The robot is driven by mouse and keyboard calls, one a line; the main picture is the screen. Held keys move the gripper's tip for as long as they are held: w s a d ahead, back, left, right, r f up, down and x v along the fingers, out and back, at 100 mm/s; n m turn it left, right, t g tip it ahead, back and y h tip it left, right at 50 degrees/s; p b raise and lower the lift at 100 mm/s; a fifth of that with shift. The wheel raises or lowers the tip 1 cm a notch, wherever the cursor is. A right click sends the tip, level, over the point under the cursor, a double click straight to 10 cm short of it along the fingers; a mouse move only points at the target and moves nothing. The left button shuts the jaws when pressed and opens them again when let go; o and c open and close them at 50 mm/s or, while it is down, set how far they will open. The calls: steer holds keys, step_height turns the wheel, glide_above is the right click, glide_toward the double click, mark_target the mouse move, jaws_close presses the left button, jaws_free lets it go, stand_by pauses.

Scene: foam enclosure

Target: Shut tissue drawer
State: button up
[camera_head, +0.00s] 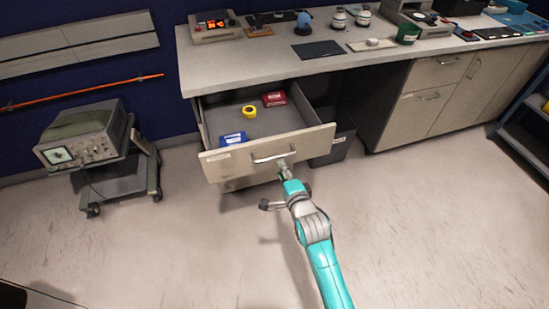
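The drawer (232,165) under the left end of the counter is pulled well out. Its beige front carries a metal handle (273,157). Inside lie a blue box (233,139), a yellow roll (249,112) and a red box (274,98). My gripper (283,168) is at the drawer front, just below the right part of the handle. I cannot tell whether it touches the front or the handle. The fingers are small and partly hidden by my wrist, so their opening is unclear.
A grey counter (270,65) with several devices runs along the back. A dark bin (335,145) stands right of the drawer. An oscilloscope cart (120,175) is at the left, and a shelf (525,135) at the far right. The floor (420,220) in front is clear.

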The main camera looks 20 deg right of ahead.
mark_target(276, 157)
steer(key=x, duration=0.7)
steer(key=shift+w, duration=0.25)
jaws_close()
